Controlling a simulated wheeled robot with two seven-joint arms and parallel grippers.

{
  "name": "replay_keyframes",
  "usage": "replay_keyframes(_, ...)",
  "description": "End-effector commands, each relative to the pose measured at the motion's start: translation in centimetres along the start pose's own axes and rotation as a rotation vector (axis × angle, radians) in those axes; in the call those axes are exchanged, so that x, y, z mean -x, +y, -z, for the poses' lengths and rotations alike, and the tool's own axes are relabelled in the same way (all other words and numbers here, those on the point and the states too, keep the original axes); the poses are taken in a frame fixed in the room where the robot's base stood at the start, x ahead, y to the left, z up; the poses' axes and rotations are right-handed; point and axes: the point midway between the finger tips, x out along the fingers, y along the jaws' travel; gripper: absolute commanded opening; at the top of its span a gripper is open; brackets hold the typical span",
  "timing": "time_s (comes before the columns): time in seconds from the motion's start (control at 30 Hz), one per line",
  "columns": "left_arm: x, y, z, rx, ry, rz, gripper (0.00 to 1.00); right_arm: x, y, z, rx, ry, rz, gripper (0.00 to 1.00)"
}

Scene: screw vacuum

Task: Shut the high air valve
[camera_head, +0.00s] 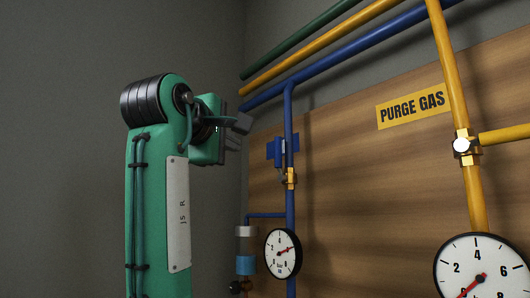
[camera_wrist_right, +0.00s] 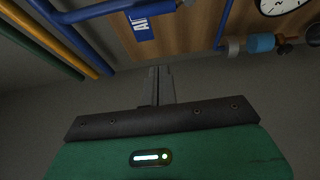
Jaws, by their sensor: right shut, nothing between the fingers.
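A brass valve body (camera_head: 291,178) sits on the vertical blue pipe (camera_head: 289,120) in the head view, below the blue overhead pipe. A small greyish part beside it may be its handle; its position is too small to tell. A blue sign (camera_head: 275,151) is behind it; in the right wrist view the sign (camera_wrist_right: 142,27) starts with "AI" and is cut off. My right gripper (camera_head: 234,142) is to the left of the valve, raised, apart from it. In the right wrist view its fingers (camera_wrist_right: 158,82) are shut and empty. My left gripper is out of view.
A yellow purge gas line has a valve (camera_head: 463,145) and gauge (camera_head: 481,270) at right. Green, yellow and blue pipes run overhead. The grey wall at left is bare.

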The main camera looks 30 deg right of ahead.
Motion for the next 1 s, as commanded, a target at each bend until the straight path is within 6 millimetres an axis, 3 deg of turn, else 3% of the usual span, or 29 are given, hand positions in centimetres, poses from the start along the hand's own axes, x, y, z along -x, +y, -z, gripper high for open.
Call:
replay_keyframes(0.27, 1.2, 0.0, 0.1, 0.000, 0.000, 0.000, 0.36, -1.7, 0.2, 0.1, 0.001, 0.000, 0.003, 0.00)
replay_keyframes(0.73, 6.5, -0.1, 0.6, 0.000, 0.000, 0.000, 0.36, -10.5, 0.5, 0.0, 0.001, -0.001, 0.003, 0.00)
replay_keyframes(1.0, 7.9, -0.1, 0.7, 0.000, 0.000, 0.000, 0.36, -9.1, 0.2, -2.9, -0.001, 0.001, 0.000, 0.00)
